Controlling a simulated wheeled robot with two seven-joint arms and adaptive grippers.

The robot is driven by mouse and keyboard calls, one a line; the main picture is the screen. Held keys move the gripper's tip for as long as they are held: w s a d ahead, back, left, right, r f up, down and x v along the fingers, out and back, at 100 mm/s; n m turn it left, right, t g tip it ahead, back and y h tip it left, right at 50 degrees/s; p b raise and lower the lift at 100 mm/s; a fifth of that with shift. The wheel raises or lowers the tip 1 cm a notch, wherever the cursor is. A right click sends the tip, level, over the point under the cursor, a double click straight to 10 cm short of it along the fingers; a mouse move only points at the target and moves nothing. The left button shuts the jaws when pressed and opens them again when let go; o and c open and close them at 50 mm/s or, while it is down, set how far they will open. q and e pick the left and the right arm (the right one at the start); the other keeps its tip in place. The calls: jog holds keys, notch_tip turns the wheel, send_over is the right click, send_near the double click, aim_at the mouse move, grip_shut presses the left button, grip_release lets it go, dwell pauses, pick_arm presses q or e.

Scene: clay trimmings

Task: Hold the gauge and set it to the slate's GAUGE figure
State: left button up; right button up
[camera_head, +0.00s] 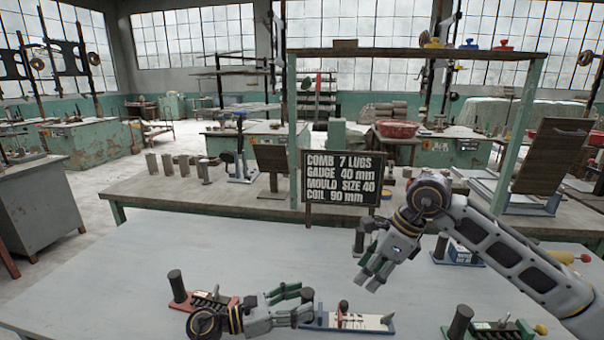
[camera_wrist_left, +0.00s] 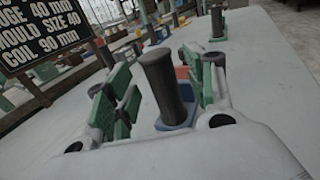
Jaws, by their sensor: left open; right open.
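The slate (camera_head: 342,178) stands upright at the table's far edge and reads GAUGE 40 mm. The gauge (camera_head: 372,322), a pale scale on a blue base with a dark reddish knob (camera_head: 343,307), lies at the near edge. My left gripper (camera_head: 304,304) is open at its left end and hides that end. In the left wrist view a dark upright post (camera_wrist_left: 164,88) on a blue base stands between the open fingers; I cannot tell whether they touch it. My right gripper (camera_head: 371,282) is open and empty, pointing down above the table behind the gauge.
A red-based tool (camera_head: 205,302) with a dark post lies left of the gauge, partly behind my left gripper. A green-based tool (camera_head: 497,328) lies to the right. A blue-based tool (camera_head: 459,252) stands farther back. The table's left part is clear.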

pick_arm(q)
jog(key=shift+v, duration=5.9)
jog(key=shift+r, duration=0.2)
notch_tip(320, 180, up, 9)
jog(key=p, duration=0.9)
jog(key=shift+r+p, duration=0.35)
jog(key=shift+p, duration=0.2)
